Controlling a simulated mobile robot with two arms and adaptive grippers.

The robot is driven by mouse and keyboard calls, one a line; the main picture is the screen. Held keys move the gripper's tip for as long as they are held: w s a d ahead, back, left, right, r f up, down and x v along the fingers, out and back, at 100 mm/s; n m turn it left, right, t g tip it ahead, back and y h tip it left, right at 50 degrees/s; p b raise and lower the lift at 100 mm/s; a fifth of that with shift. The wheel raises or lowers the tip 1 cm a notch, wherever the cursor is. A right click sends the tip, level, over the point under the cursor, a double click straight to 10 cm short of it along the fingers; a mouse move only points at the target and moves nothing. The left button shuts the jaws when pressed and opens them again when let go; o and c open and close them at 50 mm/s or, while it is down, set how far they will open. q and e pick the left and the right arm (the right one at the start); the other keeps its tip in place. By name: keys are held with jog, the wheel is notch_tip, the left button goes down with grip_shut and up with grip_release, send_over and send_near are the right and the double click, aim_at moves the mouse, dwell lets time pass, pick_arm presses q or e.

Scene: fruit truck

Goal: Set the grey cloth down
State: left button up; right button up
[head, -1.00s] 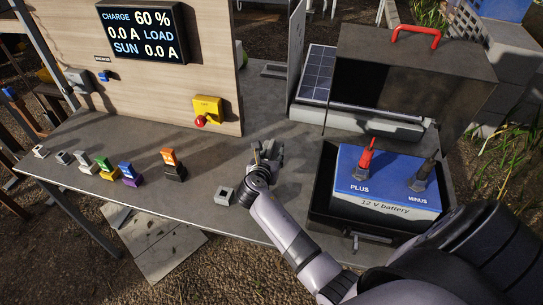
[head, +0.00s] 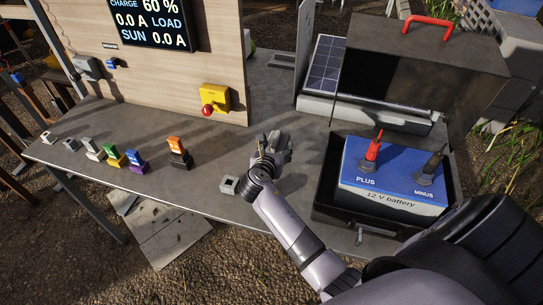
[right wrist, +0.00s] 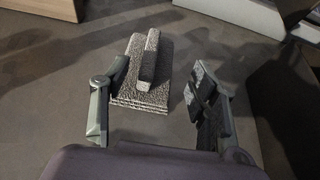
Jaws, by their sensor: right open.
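The grey cloth (right wrist: 146,74) shows in the right wrist view as a folded, speckled stack with a raised ridge on top. It appears to lie flat on the dark tabletop. My right gripper (right wrist: 158,100) is open, with one finger on each side of the cloth; the right finger stands clear of it, and the left finger is close to its edge. In the head view my right gripper (head: 274,152) is over the middle of the table, and I cannot clearly make out the cloth there. My left gripper is not in view.
On the table (head: 205,150) a small grey block (head: 229,186) sits left of my right gripper. An open battery box (head: 328,205) with a blue battery (head: 390,190) stands to its right. Several coloured connectors line the left side. A solar panel (head: 323,65) is behind.

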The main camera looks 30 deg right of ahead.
jog(key=v, duration=1)
